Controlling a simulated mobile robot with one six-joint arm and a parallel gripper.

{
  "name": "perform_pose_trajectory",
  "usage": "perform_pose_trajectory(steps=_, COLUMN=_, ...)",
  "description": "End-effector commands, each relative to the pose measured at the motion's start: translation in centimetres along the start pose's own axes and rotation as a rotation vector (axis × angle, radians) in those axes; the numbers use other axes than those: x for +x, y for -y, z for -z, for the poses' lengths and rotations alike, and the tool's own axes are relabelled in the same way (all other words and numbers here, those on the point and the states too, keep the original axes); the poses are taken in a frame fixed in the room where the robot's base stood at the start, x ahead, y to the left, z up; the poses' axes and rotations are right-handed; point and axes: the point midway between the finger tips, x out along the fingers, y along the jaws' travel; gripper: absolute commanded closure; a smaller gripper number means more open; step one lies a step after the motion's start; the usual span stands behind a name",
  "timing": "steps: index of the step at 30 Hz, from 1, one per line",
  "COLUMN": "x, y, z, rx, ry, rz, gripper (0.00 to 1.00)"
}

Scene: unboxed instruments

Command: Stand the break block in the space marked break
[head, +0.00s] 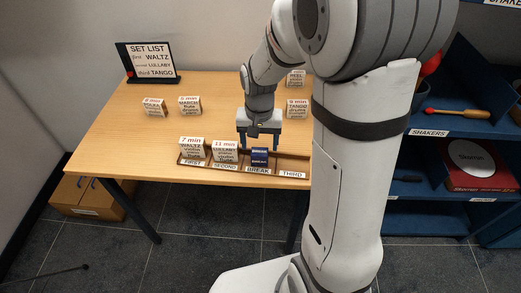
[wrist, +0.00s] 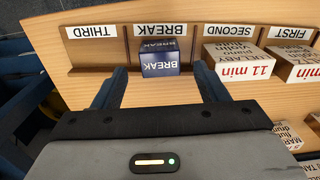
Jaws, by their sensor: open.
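The dark blue break block (head: 259,155) stands in the rack space labelled BREAK (head: 258,170), between the SECOND and THIRD spaces. In the wrist view the block (wrist: 160,62) shows the word BREAK on two faces and sits behind its BREAK label (wrist: 160,30). My gripper (head: 259,142) is open just behind the block. In the wrist view its fingers (wrist: 162,88) are spread on either side, apart from the block, with nothing held.
The WALTZ block (head: 192,148) stands in FIRST and the LULLABY block (head: 225,151) in SECOND. THIRD (head: 293,166) is empty. Other white blocks, such as MARCH (head: 190,105) and TANGO (head: 297,108), stand farther back. A set list sign (head: 148,62) stands at the back left.

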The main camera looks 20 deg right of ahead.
Motion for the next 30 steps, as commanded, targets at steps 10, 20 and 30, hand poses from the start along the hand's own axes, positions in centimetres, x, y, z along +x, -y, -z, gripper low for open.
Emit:
perform_pose_trajectory(steps=10, x=-6.0, y=0.0, z=0.0, rx=0.001, ry=-0.001, rz=0.0, gripper=0.33)
perform_pose_trajectory(steps=20, x=-9.6, y=-2.1, z=-4.4, rx=-0.099, ry=-0.07, rz=0.021, gripper=0.33)
perform_pose_trajectory(steps=30, x=-11.3, y=-5.4, z=-12.1, rx=-0.286, ry=-0.186, rz=0.033, gripper=0.33)
